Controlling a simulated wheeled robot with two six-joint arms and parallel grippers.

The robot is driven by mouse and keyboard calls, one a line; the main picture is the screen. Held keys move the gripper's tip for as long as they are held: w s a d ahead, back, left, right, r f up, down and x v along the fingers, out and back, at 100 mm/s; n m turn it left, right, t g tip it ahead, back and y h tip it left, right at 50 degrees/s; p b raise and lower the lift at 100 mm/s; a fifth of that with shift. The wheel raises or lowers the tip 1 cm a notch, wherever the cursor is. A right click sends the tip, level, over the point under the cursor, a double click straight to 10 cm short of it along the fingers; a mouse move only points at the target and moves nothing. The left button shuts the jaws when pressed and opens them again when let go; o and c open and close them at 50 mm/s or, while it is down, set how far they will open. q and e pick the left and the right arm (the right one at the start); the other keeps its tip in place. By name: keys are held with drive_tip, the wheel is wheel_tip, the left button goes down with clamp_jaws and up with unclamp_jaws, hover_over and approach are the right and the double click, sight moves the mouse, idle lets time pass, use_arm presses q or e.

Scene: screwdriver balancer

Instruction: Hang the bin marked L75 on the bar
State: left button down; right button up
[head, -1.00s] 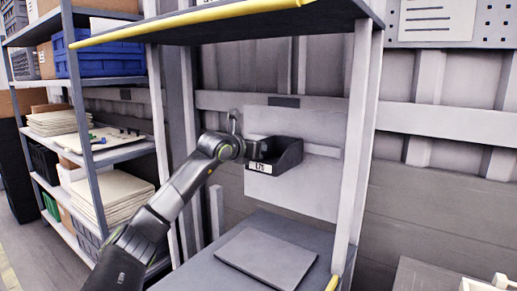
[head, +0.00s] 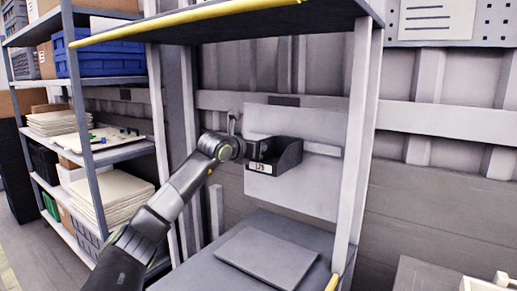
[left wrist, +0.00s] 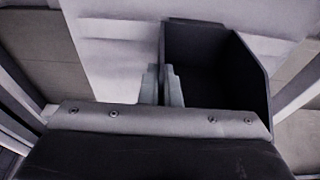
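The dark bin (head: 287,157) has a white label (head: 260,168) on its front, which seems to read L75. It is held upright in front of a pale panel (head: 290,122). A light horizontal bar (head: 322,149) crosses the panel and shows to the right of the bin, at about its height. I cannot tell whether the bin's back touches the bar. My left gripper (head: 258,150) is at the bin's left side. In the left wrist view, its fingers (left wrist: 162,86) are closed on the side wall of the empty-looking bin (left wrist: 210,65). My right gripper is out of view.
A grey worktop (head: 220,275) with a flat grey slab (head: 266,257) lies below the bin. A pale upright post (head: 357,140) stands to the right, and a yellow-edged shelf (head: 190,17) is overhead. A loaded shelving rack (head: 120,152) stands at left.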

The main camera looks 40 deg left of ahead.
use_arm(q)
drive_tip(key=c, duration=1.6)
unclamp_jaws()
drive_tip(key=shift+f, duration=0.1)
drive_tip(key=shift+o, duration=0.2)
